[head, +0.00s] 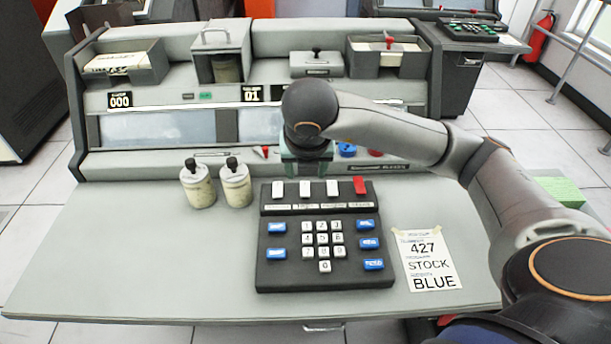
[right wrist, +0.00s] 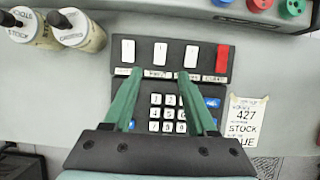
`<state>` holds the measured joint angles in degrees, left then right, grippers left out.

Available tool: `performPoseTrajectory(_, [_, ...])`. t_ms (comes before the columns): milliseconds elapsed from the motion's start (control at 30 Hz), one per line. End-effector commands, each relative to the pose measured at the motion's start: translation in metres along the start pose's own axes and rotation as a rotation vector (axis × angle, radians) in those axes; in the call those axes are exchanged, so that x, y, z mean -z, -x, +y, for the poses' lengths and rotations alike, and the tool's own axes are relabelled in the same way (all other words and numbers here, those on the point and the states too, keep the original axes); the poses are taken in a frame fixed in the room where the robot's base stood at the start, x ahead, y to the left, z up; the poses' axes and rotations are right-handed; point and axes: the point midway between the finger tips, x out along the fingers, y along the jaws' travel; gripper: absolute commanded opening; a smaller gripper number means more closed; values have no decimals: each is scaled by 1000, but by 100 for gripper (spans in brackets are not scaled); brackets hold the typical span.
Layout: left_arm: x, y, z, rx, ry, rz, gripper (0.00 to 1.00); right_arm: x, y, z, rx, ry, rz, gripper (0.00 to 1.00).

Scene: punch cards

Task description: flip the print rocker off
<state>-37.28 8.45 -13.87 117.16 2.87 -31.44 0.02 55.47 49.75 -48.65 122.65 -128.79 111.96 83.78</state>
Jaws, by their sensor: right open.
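A black keypad unit (head: 318,274) lies on the desk with a row of rockers along its back. Three are white: the left (head: 277,190), the middle (head: 305,188) and the right (head: 332,188). A red rocker (head: 360,186) is at the right end. Labels sit below them, too small to read surely, so I cannot tell which is the print rocker. My right gripper (head: 306,168) is above and behind the row. In the right wrist view its green fingers (right wrist: 160,82) are apart and empty, in front of the white rockers (right wrist: 160,54). My left gripper is not in view.
Two lidded jars (head: 198,186) stand left of the keypad. A paper card reading 427 STOCK BLUE (head: 428,258) lies to its right. The console (head: 190,125) rises behind, with blue and red knobs (head: 347,150) near my gripper. The desk's left front is clear.

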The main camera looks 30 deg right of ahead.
Motion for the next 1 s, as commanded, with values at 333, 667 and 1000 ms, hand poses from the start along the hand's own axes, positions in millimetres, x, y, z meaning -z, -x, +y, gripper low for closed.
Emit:
performPoseTrajectory(333, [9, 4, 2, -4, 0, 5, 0, 0, 35, 0, 1, 1, -1, 57])
performPoseTrajectory(667, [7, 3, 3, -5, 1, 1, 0, 0, 34, 0, 2, 0, 0, 57])
performPoseTrajectory(1000, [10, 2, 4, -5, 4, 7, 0, 0, 34, 0, 1, 0, 0, 57])
